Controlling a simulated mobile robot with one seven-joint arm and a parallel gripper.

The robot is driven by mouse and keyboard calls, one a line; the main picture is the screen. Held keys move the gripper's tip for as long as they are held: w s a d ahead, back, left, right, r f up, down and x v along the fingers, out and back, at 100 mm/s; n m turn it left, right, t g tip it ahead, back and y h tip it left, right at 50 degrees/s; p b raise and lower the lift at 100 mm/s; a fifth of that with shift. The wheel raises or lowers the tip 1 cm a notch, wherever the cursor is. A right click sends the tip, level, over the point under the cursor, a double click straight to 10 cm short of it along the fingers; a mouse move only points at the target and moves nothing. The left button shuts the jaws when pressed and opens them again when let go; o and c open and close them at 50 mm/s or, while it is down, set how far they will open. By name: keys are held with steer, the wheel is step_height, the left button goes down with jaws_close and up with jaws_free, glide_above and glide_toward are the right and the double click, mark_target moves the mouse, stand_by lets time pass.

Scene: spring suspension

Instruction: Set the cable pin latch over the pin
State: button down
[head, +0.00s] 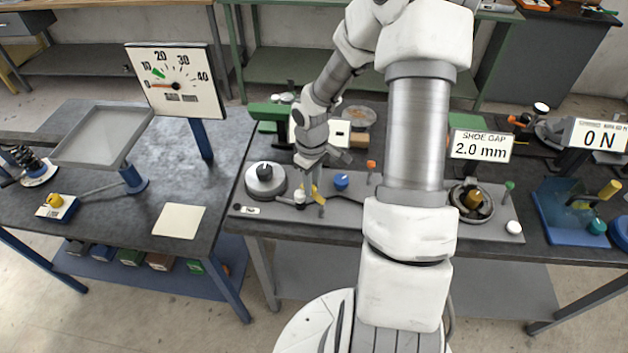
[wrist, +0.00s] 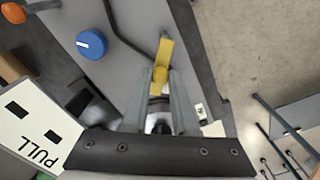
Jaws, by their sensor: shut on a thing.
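A yellow latch (head: 319,198), a small bar-like piece, stands at the front of the grey plate. It also shows in the wrist view (wrist: 164,52), with its lower part between my fingertips. My gripper (head: 310,186) points down at the plate and is shut on the yellow latch; both fingers (wrist: 161,76) flank it. A small white-topped knob (head: 300,196) stands just left of the latch. A grey round part shows between my fingers in the wrist view. I cannot tell which part is the pin, or whether the latch touches it.
A blue knob (head: 341,181) stands behind and right of the latch; it also shows in the wrist view (wrist: 91,44). A round grey dial (head: 265,181) is to the left. An orange knob (head: 371,164) stands farther back. The grey plate (head: 340,210) is bare near its front edge.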

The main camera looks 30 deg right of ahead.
steer(key=shift+s+a+r+n+p, duration=0.1)
steer(key=shift+a+n+p, duration=0.15)
steer(key=shift+n, duration=0.6)
steer(key=shift+s+a+n+p, duration=0.1)
steer(key=shift+a+n+p, duration=0.1)
steer(key=shift+n, duration=0.65)
steer(key=c, duration=0.7)
jaws_free()
step_height(320, 180, up, 17)
steer(key=shift+r+p, duration=0.15)
steer(key=shift+p, duration=0.25)
steer(key=shift+a, duration=0.1)
